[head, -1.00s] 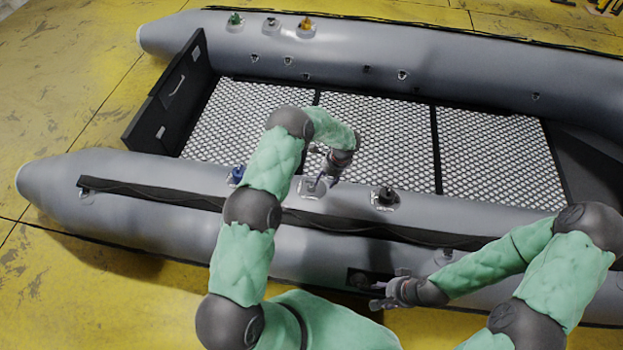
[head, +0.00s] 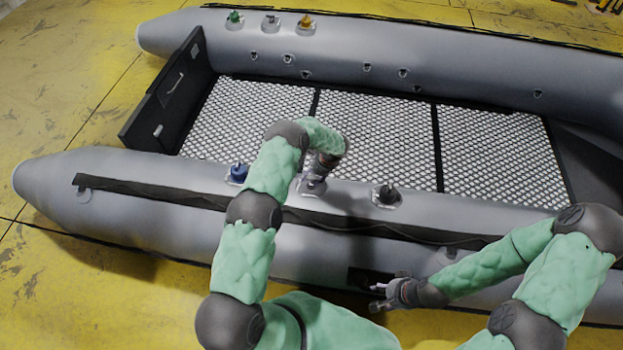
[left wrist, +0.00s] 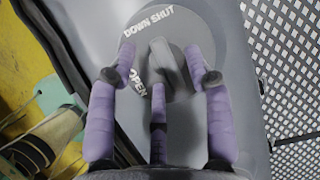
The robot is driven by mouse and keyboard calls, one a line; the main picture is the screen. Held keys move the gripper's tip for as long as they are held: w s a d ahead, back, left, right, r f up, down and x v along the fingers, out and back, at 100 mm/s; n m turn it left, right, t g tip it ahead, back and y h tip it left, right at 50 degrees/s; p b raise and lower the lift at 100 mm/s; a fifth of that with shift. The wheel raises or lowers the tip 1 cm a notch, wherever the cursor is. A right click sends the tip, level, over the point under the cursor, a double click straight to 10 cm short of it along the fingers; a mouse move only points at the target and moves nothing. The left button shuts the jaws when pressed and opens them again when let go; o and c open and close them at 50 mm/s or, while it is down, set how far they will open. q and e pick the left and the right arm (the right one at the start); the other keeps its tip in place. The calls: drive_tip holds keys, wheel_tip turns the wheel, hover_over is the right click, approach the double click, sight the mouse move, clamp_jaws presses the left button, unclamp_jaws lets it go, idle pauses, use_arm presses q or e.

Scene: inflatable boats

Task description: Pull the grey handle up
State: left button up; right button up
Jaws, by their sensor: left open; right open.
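The grey handle (left wrist: 163,62) stands on a round grey disc (left wrist: 215,35) lettered "DOWN SHUT" and "OPEN", seen in the left wrist view. My left gripper (left wrist: 159,80) is open, with purple fingers on either side of the handle and one on its near side. I cannot tell whether any finger touches it. In the head view my left gripper (head: 313,184) is over the near tube and largely hides this handle. My right gripper (head: 376,295) is open and empty beside the near tube's outer side.
A blue handle (head: 238,173) and a black handle (head: 387,194) flank this spot on the near tube (head: 140,180). Green (head: 235,18), grey (head: 271,22) and orange (head: 306,22) handles stand on the far tube. The mesh floor (head: 380,130) is clear.

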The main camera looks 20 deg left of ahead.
use_arm(q)
drive_tip(key=shift+a+f, duration=0.2)
drive_tip(key=shift+f, duration=0.15)
drive_tip(key=shift+c, duration=0.3)
clamp_jaws()
drive_tip(key=shift+w+a+r, duration=0.1)
drive_tip(key=shift+w+r, duration=0.1)
drive_tip(key=shift+r, duration=0.6)
drive_tip(key=shift+w+r, duration=0.2)
drive_tip(key=shift+r, duration=0.55)
drive_tip(key=shift+o, duration=0.3)
unclamp_jaws()
drive_tip(key=shift+r, duration=0.1)
